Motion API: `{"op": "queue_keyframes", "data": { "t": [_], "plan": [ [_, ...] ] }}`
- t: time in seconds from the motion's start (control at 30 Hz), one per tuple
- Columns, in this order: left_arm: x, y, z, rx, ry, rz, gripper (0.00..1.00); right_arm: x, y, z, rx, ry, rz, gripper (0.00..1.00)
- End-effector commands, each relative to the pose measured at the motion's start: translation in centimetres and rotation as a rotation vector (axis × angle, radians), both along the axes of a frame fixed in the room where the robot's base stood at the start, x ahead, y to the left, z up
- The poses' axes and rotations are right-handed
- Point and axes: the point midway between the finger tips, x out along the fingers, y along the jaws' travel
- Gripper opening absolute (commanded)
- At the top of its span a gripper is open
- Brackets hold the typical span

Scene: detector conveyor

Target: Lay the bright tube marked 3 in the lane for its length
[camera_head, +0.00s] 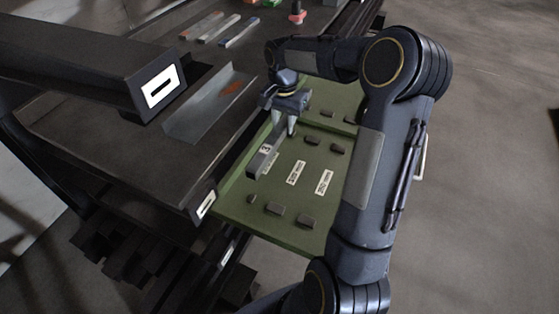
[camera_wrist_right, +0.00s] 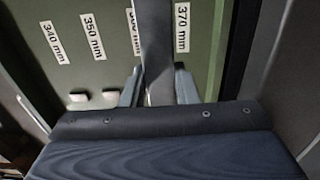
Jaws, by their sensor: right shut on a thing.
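In the right wrist view the tube (camera_wrist_right: 154,45) stands between the two fingers (camera_wrist_right: 158,90) and runs along the board. It partly covers a lane label, with the 350 mm label (camera_wrist_right: 92,37) to its left and the 370 mm label (camera_wrist_right: 182,27) to its right. I cannot tell whether the tube touches the board. My left gripper is not in view.
Dark pegs (camera_head: 276,208) stand in rows on the board. Left of it is the dark conveyor (camera_head: 125,150) with a grey angled tray (camera_head: 205,112). A dark housing (camera_head: 75,65) overhangs the conveyor. Several bars (camera_head: 219,28) lie at the far end.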

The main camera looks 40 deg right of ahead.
Motion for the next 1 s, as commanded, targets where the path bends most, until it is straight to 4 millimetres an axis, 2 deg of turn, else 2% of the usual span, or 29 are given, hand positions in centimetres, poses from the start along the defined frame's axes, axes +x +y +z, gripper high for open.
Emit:
{"op": "queue_keyframes", "data": {
  "t": [0.03, 0.2, 0.4, 0.73, 1.0],
  "plan": [
    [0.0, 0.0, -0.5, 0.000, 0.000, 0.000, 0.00, -0.1, 0.1, -1.5, 0.003, 0.004, 0.001, 0.00],
    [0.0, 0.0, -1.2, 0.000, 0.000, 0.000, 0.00, 0.0, 0.0, -5.8, 0.002, 0.002, 0.001, 0.00],
    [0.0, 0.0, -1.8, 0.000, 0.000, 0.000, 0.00, 0.0, 0.1, -9.7, 0.002, 0.001, 0.002, 0.00],
    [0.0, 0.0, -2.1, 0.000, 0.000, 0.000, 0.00, 0.0, 0.0, -12.0, 0.000, -0.001, 0.001, 0.00],
    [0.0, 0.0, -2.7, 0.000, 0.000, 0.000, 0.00, 0.1, 0.1, -15.5, 0.001, -0.002, 0.002, 0.00]
  ]
}}
